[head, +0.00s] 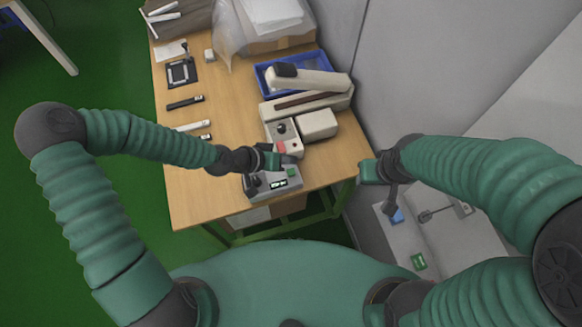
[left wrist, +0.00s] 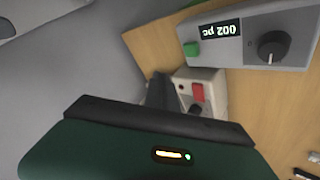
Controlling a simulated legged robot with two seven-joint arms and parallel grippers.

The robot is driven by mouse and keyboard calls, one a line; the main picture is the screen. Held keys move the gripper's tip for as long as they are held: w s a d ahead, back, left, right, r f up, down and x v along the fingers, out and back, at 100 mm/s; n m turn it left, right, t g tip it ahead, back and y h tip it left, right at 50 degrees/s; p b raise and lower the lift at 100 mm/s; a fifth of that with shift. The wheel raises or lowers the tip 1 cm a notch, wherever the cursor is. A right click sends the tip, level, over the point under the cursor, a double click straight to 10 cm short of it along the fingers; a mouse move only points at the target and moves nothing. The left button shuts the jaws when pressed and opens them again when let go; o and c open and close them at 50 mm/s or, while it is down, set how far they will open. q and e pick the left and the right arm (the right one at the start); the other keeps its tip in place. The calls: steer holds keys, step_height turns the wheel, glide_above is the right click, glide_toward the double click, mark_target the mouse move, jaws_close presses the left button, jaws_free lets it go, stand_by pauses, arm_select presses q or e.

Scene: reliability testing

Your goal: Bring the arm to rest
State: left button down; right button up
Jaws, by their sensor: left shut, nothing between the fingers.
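My left arm reaches in from the left, and its gripper (head: 284,160) is shut and empty above the front of the wooden table. It is between a grey box with a lit display, a knob and a green button (head: 274,184) and a beige device with a red switch (head: 282,133). In the left wrist view the grey box (left wrist: 250,52) is upside down at the top right, and the beige device (left wrist: 207,87) is just beyond the dark gripper edge. My right gripper (head: 366,172) hangs by the table's right corner; its fingers are not clear.
A blue bin (head: 262,78) and a long beige machine (head: 325,97) stand at the table's back right. Dark strips (head: 185,103) lie on the left. A grey surface with a blue-topped item (head: 397,216) is at lower right. The table's front left (head: 190,200) is clear.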

arm_select(q)
steer(key=shift+s+f, duration=0.1)
steer(key=shift+f, duration=0.05)
stand_by(0.5)
steer(key=s+a, duration=0.1)
steer(key=s+a+f+y, duration=0.1)
steer(key=s+a+g+y, duration=0.1)
steer(key=a, duration=0.1)
steer(key=shift+a+f+m, duration=0.1)
steer(key=shift+f+m, duration=0.15)
steer(key=shift+m, duration=0.15)
steer(key=a, duration=0.1)
steer(key=s+a+y, duration=0.1)
steer(key=a, duration=0.1)
steer(key=a+y, duration=0.1)
steer(key=shift+s+a+r+g, duration=0.2)
steer(key=shift+s+a+g, duration=0.05)
steer(key=shift+s+g, duration=0.15)
steer(key=s+a+r+n+y, duration=0.3)
steer(key=s+a+r+y, duration=0.1)
steer(key=a+r, duration=0.6)
steer(key=shift+s+a+r+n, duration=0.15)
steer(key=shift+s+r+n, duration=0.25)
steer(key=shift+s+r, duration=0.35)
steer(key=shift+s, duration=0.15)
